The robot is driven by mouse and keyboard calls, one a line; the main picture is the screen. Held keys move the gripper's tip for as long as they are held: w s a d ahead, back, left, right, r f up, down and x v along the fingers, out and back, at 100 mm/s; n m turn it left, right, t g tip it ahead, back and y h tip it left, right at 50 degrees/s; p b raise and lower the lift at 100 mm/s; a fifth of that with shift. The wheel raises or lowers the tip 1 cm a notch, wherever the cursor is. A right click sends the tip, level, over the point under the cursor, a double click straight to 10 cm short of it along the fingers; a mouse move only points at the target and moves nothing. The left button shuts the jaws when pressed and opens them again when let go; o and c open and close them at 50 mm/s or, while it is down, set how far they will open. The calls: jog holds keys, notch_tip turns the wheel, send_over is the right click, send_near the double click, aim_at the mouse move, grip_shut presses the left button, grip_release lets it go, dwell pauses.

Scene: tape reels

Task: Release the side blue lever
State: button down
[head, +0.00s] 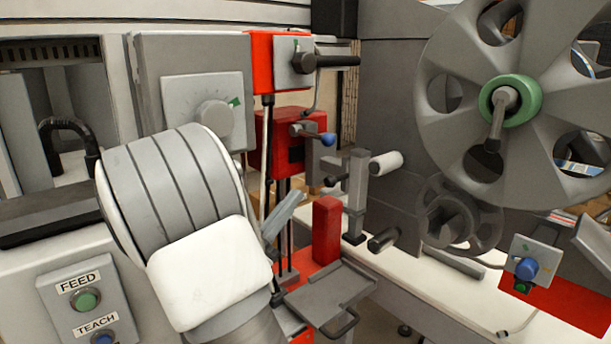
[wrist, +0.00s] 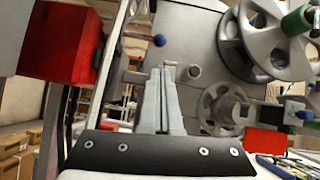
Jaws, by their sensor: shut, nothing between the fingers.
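A blue ball-tipped lever (head: 328,139) juts right from a grey mount on a red box (head: 268,140) in the middle of the head view. In the wrist view the blue lever (wrist: 159,40) shows near the top, just left of the line of my fingertips. My gripper (head: 297,194) is shut and empty, below and left of the lever in the head view and apart from it. The shut gripper (wrist: 168,68) points up the middle of the wrist view. A second blue knob (head: 526,268) is on a small grey panel at the right.
A large grey reel (head: 455,100) with a green hub fills the upper right. A red block (head: 327,230) and a grey tray (head: 330,295) stand near my gripper. A white roller (head: 386,164) sits right of the lever. A black-handled lever (head: 338,61) is above.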

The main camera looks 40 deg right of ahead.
aim_at(314, 136)
jog(key=shift+w, duration=0.1)
jog(key=p+x, duration=0.1)
jog(key=x, duration=0.9)
jog(key=shift+r+n+p, duration=0.3)
jog(key=shift+n+p, duration=0.1)
jog(key=shift+p, duration=0.5)
